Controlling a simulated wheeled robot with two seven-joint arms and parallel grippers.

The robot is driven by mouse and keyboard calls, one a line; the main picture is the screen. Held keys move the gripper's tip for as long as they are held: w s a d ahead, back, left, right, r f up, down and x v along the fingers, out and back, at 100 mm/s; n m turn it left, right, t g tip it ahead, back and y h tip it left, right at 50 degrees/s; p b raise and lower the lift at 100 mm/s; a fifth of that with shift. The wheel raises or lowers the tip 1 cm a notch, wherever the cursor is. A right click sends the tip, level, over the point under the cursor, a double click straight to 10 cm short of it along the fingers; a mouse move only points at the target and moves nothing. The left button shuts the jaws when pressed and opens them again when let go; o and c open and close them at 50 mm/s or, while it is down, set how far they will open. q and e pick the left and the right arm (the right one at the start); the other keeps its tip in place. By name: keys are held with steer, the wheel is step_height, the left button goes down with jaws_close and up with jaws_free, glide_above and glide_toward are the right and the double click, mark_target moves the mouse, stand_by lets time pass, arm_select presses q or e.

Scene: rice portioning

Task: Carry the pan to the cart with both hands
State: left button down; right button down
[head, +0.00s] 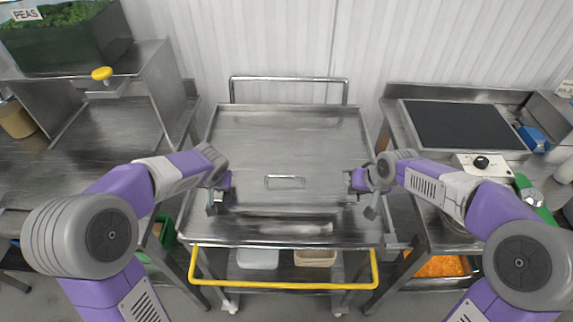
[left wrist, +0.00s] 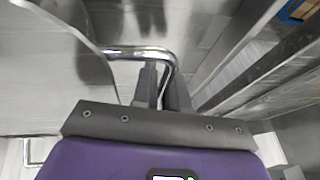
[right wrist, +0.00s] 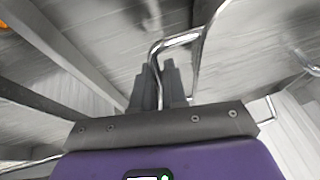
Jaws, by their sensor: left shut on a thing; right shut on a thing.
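The pan (head: 285,150) is a wide, shiny steel piece with a small bar handle (head: 285,182) on its flat top. It is in the middle of the head view, over the cart (head: 283,283), and its outline blends with the cart's steel. My left gripper (head: 214,204) is at its left side, shut on a bent chrome handle (left wrist: 140,52). My right gripper (head: 369,204) is at its right side, shut on a similar chrome handle (right wrist: 180,40). I cannot tell whether the pan touches the cart top. The pan's inside is hidden.
The cart has a yellow front rail and lower bins (head: 315,257). A steel counter (head: 75,150) with a green PEAS bin (head: 70,45) stands left. A counter with a black hob (head: 460,124) stands right, above an orange-filled tray (head: 440,266). A white wall closes the back.

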arm_select(q)
steer(key=shift+f+b, duration=0.55)
steer(key=shift+f, duration=0.05)
arm_select(e)
steer(key=shift+f, duration=0.55)
arm_select(q)
steer(key=c, duration=1.2)
jaws_free()
arm_select(e)
steer(key=c, duration=1.2)
jaws_free()
arm_select(q)
steer(key=shift+o, duration=0.2)
steer(key=shift+s+r, duration=0.1)
arm_select(e)
steer(key=shift+o, duration=0.2)
steer(key=shift+s+r, duration=0.1)
steer(key=shift+r, duration=0.1)
arm_select(q)
steer(key=v, duration=1.1)
steer(key=shift+s+r, duration=0.15)
steer(key=shift+r, duration=0.2)
arm_select(e)
steer(key=v, duration=1.1)
steer(key=shift+s+r, duration=0.2)
steer(key=shift+r, duration=0.05)
arm_select(q)
steer(key=shift+d, duration=0.15)
arm_select(e)
steer(key=shift+d, duration=0.15)
